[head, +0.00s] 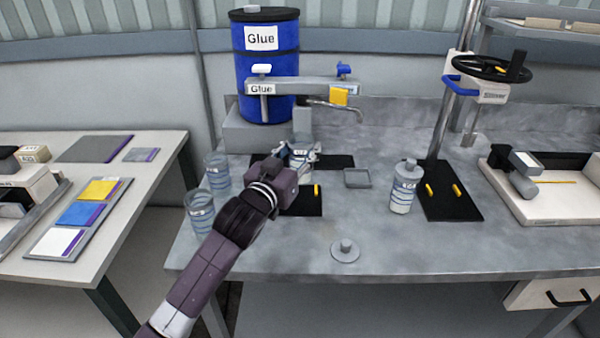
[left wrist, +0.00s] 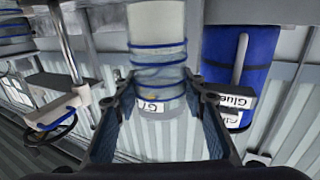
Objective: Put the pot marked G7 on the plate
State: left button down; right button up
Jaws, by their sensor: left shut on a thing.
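The pot marked G7 (left wrist: 157,55) is a clear jar with blue bands, pale contents and a G7 label, seen up close in the left wrist view. In the head view the pot (head: 301,146) is partly hidden by my left gripper (head: 299,158). My left gripper (left wrist: 160,108) is shut on the pot, with one finger on each side of it. A small grey square plate (head: 357,178) lies on the bench to the right of the gripper and looks empty. Whether the pot touches the bench or a surface below is hidden. My right gripper is not in view.
Two similar pots (head: 217,172) (head: 200,212) stand at the bench's left edge. A lidded pot (head: 404,186) stands right of the plate, beside a black mat (head: 452,200). A knobbed lid (head: 345,251) lies in front. The blue Glue drum (head: 268,75) and its spout (head: 340,108) are behind.

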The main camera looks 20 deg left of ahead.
pick_arm(q)
jog(key=shift+f, duration=0.9)
notch_tip(320, 180, down, 4)
jog(key=shift+f, duration=0.25)
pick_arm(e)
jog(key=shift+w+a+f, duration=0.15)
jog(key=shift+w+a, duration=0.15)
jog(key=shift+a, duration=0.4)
pick_arm(q)
jog(key=shift+f, duration=0.15)
jog(key=c, duration=1.2)
grip_release()
jog(key=shift+c, duration=0.2)
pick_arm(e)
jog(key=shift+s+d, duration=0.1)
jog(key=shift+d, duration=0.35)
